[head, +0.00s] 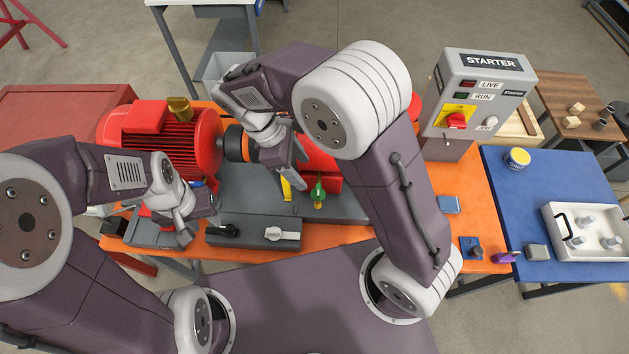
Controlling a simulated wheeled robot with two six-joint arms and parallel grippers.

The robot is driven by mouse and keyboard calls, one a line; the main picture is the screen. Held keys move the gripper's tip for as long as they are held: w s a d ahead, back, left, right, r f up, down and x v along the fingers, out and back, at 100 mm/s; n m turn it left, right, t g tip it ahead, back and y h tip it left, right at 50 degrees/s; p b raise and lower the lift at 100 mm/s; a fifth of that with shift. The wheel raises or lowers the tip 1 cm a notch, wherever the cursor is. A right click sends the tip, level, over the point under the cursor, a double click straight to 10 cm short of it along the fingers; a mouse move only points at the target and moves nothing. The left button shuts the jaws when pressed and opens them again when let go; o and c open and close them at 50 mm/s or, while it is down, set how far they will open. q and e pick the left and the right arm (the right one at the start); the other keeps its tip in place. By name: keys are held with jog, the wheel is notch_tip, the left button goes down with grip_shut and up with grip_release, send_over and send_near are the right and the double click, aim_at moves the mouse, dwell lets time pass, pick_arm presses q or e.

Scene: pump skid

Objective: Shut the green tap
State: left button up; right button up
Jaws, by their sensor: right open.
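The green tap (318,192) stands on the pump skid, with a brass-coloured body below its green handle. A yellow lever (286,189) is just to its left. My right gripper (296,178) hangs over the skid, a little left of and above the green tap in the picture. It is open and looks apart from the tap; its far finger is largely hidden. My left gripper (186,228) is low at the left front of the skid, well away from the tap. Its jaws are too unclear to tell open from shut.
A red motor (165,135) stands behind my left gripper. A black-handled part (228,231) and a white-handled part (283,234) sit at the skid's front. The grey starter box (472,95) stands right of my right arm. A blue table (560,185) holds a white tray (592,258).

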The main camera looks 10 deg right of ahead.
aim_at(318, 189)
jog(key=p+x, duration=0.1)
jog(key=x, duration=0.8)
jog(key=shift+s+d, duration=0.2)
grip_shut()
